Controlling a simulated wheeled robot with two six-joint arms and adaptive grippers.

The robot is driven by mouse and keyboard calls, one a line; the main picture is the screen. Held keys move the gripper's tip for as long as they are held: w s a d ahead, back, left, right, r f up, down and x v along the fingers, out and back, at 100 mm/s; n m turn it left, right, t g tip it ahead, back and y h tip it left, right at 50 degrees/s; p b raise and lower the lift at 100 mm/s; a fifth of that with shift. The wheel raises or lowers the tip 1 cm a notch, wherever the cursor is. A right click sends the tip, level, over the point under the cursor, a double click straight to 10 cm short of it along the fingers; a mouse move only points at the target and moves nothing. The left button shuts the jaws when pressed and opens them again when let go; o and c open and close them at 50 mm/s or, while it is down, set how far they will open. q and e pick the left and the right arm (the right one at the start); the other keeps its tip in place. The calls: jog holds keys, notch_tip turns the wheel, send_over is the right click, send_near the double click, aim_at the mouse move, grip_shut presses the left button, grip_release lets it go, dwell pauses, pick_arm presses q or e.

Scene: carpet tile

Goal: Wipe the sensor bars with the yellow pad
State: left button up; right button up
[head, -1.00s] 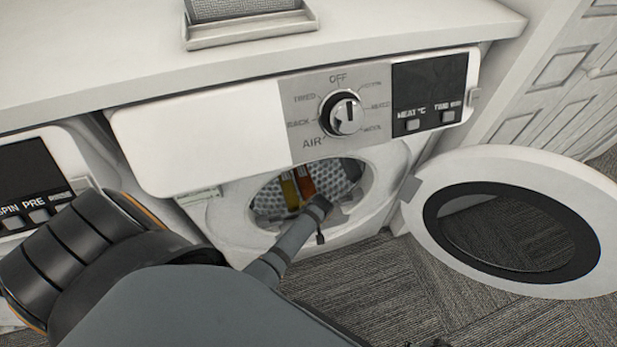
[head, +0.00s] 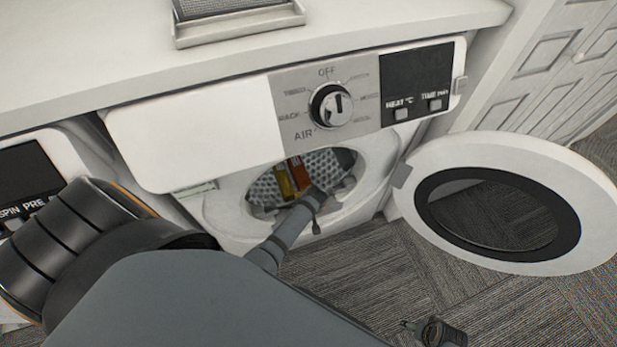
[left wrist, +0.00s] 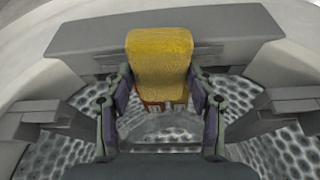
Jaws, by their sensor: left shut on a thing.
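My left arm reaches through the round opening of the dryer (head: 190,150). In the left wrist view my left gripper (left wrist: 160,90) is shut on the yellow pad (left wrist: 160,55), which stands up between the fingers inside the drum. In the head view the yellow pad (head: 283,183) shows small in the opening beside an orange strip (head: 299,173). Orange also shows just under the pad in the wrist view. I cannot clearly pick out the sensor bars or tell whether the pad touches them. Part of a dark gripper, seemingly my right one (head: 435,330), shows at the bottom edge.
The dryer door (head: 510,205) is swung open to the right. The control panel with its dial (head: 331,105) overhangs the opening. Grey ribs stand on the perforated drum (left wrist: 280,145). A grey tray (head: 240,28) sits on the counter. The carpet (head: 350,265) in front is clear.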

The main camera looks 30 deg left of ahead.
pick_arm(q)
jog(key=shift+w+a, duration=0.45)
jog(key=shift+a, duration=0.05)
notch_tip(320, 180, up, 6)
jog(key=p, duration=0.6)
notch_tip(320, 180, up, 3)
jog(key=p, duration=0.3)
